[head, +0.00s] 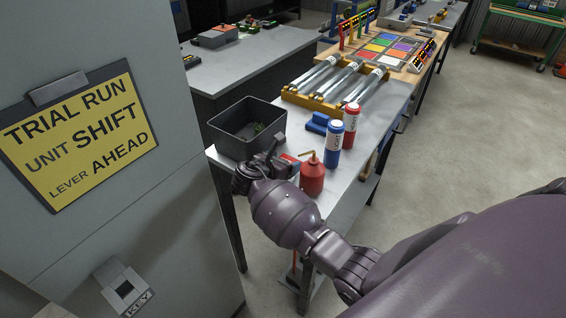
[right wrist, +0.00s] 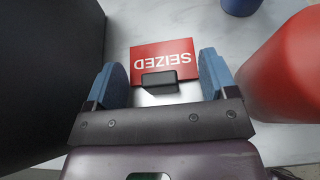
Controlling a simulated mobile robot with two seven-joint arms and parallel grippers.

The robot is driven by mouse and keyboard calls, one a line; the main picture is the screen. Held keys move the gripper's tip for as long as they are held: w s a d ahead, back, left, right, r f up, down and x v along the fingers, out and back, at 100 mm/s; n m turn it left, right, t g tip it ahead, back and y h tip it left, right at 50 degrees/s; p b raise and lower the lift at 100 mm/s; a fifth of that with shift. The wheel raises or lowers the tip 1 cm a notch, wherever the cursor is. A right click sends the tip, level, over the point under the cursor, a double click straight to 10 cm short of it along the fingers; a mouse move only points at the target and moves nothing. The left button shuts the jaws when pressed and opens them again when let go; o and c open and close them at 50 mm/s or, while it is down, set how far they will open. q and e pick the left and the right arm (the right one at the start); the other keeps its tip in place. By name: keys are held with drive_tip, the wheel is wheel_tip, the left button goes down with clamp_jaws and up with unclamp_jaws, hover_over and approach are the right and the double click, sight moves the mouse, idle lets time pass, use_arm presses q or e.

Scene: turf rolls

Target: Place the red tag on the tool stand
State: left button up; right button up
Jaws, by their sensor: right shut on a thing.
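The red tag (right wrist: 160,52) reads SEIZED in white, upside down in the right wrist view, with a small black block (right wrist: 159,82) at its near edge. My right gripper (right wrist: 165,84) is shut on the tag, which lies between its blue fingers. I cannot tell for sure which thing is the tool stand. My left gripper is not in view.
A dark bin (head: 220,135) stands left of my right gripper, and a red oil can (head: 312,178) close on its right. Blue (head: 334,145) and red (head: 351,125) bottles stand beyond, near a wooden rack with metal rolls (head: 340,78). A grey cabinet (head: 175,200) fills the left.

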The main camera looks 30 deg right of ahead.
drive_tip(key=shift+f, duration=0.1)
drive_tip(key=o, duration=0.8)
use_arm(q)
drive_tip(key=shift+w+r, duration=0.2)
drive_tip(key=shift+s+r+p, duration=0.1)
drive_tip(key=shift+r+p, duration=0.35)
drive_tip(key=shift+p, duration=0.05)
use_arm(e)
drive_tip(key=shift+v, duration=6.05)
